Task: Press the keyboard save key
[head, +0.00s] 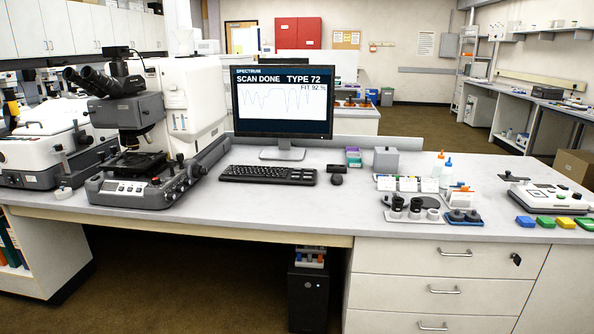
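A black keyboard (268,175) lies flat on the bench in front of the monitor (282,101). Its keys are too small to tell the save key apart. The monitor is lit and reads "SPECTRUM", "SCAN DONE", "TYPE 72" and "FIT 92 %" above a line plot. Neither of my grippers shows in the head view, and nothing covers the keyboard.
A microscope (135,150) stands left of the keyboard. The bench front (290,213) before the keyboard is clear.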

